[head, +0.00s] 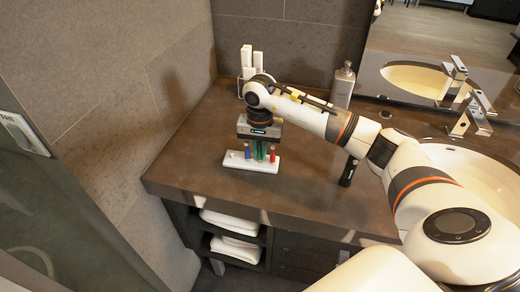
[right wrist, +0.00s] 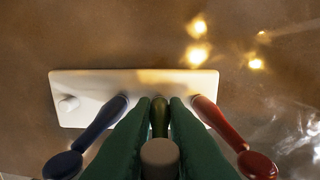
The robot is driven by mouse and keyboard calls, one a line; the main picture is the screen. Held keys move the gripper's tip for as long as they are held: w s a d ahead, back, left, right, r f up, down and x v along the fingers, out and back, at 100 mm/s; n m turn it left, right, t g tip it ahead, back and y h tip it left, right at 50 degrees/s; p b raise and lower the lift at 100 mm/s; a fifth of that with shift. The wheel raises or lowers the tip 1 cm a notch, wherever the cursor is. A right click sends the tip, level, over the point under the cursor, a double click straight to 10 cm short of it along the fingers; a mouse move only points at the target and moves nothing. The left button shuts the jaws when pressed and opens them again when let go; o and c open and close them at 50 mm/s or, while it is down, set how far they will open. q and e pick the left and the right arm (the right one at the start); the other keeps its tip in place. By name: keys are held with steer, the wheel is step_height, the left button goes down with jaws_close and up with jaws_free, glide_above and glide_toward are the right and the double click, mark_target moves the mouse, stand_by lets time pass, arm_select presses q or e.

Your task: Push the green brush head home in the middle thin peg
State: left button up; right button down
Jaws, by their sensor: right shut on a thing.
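A white peg holder (head: 236,162) stands near the counter's left front; it also shows in the right wrist view (right wrist: 85,82). A blue brush head (right wrist: 98,128) and a red brush head (right wrist: 222,128) stand on it, left and right of the middle. An uncovered short white peg (right wrist: 68,104) is at its left end. My right gripper (head: 259,150) points down over the holder's middle, its green fingers shut on the green brush head (right wrist: 159,120) between blue and red. The fingers hide the brush head's sides and the peg below, so I cannot tell how deep it sits.
A dark upright cylinder (head: 348,172) stands right of the holder, under my right arm. A grey pump bottle (head: 343,85) and a white upright set (head: 247,60) stand at the back. The sink (head: 475,165) is at right. Counter in front of the holder is clear.

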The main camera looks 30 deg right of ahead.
steer(key=c, duration=1.4)
jaws_free()
steer(key=shift+o, duration=0.2)
step_height(320, 180, up, 12)
steer(key=shift+b, duration=1.1)
steer(key=shift+s+f, duration=0.1)
